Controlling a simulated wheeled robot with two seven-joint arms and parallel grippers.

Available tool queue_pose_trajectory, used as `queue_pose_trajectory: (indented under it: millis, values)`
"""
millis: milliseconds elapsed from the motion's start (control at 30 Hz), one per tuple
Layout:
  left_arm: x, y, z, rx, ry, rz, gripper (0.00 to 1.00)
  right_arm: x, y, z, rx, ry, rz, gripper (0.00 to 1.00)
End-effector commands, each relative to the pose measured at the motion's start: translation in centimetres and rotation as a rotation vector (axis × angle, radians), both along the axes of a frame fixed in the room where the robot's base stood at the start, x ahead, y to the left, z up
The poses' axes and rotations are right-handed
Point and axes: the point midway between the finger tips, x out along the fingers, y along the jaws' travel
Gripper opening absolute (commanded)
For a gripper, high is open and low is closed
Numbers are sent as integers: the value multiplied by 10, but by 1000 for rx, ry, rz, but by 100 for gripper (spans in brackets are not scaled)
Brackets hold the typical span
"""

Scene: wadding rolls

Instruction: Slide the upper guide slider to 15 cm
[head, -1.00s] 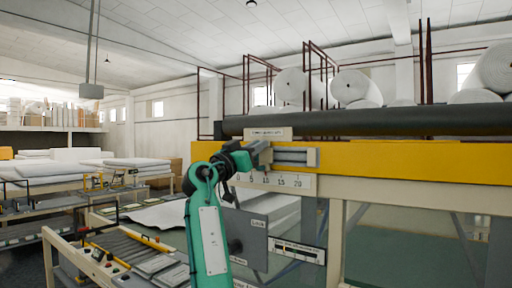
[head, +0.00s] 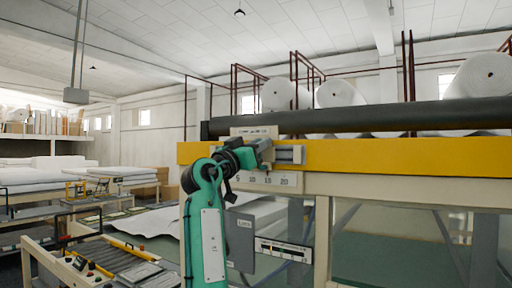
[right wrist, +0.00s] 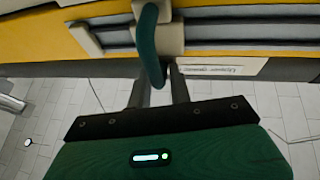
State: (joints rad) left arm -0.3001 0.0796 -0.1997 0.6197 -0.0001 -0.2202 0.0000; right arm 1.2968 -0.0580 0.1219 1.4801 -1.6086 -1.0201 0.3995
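The slider appears a little left of the 15 mark; the exact reading cannot be told. In the right wrist view, a curved dark green handle (right wrist: 149,45) stands out from the slider block (right wrist: 172,39). My right gripper (right wrist: 159,78) has its fingers on both sides of the handle and appears shut on it. My left gripper is not in view.
The yellow beam (head: 400,156) and dark roller (head: 370,119) run across the machine. A grey panel (head: 239,237) and a second scale (head: 284,250) hang below. White rolls (head: 337,92) stand behind. A bench (head: 110,262) is at lower left.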

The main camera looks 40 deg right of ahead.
Motion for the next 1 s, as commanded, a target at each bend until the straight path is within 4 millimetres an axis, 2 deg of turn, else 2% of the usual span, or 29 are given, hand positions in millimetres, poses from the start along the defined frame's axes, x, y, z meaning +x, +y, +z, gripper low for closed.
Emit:
queue_pose_trajectory:
  millis: [67,333,467,667,1000]
  values:
    - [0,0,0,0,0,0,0,0,0,0,0,0,-1,34]
    - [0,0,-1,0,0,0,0,0,1,0,0,-1,1,34]
    - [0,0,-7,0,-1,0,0,-1,7,-5,-1,-1,3,34]
    - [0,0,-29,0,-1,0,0,-7,35,-21,0,-3,4,34]
    - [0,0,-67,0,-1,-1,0,-20,97,-45,0,-3,3,34]
